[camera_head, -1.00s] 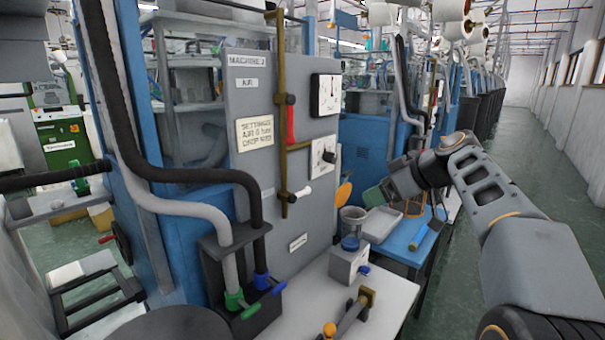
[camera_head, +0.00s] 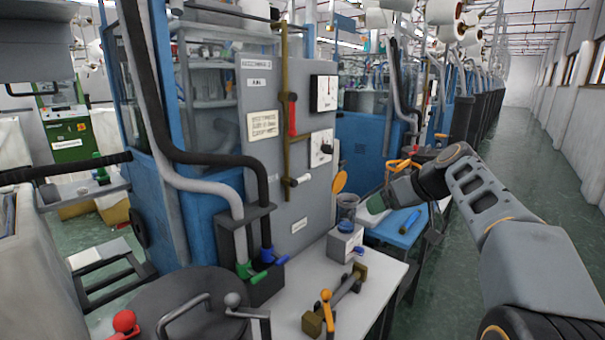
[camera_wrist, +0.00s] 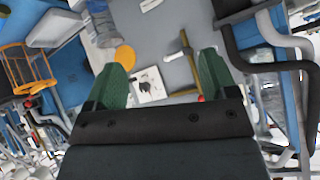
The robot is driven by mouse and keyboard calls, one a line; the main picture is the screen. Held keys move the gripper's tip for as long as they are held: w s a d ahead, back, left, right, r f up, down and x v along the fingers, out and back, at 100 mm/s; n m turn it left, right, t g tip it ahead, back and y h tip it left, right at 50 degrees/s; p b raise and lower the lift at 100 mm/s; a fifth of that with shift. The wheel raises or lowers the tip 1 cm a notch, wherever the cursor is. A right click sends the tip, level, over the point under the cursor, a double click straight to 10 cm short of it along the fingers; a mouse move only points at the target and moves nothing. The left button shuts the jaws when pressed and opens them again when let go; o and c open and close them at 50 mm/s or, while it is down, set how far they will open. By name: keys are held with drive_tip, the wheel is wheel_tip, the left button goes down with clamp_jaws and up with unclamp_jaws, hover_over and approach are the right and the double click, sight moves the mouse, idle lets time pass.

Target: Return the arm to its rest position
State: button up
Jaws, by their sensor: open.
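My arm reaches in from the right edge of the head view and bends toward the machine. The gripper is open and empty.
A grey machine panel (camera_head: 278,200) with gauges and a red lever (camera_head: 292,116) stands left of my gripper. The blue bench (camera_head: 410,232) lies beyond. The green aisle floor (camera_head: 540,165) at right is clear.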

drive_tip(key=s+f+m+g+h+p, duration=0.2)
drive_tip(key=s+f+m+h+p, duration=0.2)
drive_tip(key=s+f+m+p, duration=0.3)
drive_tip(key=s+a+r+h+p, duration=0.1)
drive_tip(key=s+r+p, duration=0.1)
drive_tip(key=s+p, duration=0.4)
drive_tip(key=s+a+r+n+g+h+p, duration=0.1)
drive_tip(key=s+a+r+p, duration=0.1)
drive_tip(key=s+p, duration=0.4)
drive_tip(key=s+r, duration=0.1)
drive_tip(key=s, duration=0.3)
drive_tip(key=shift+r+h, duration=0.2)
drive_tip(key=shift+h, duration=0.1)
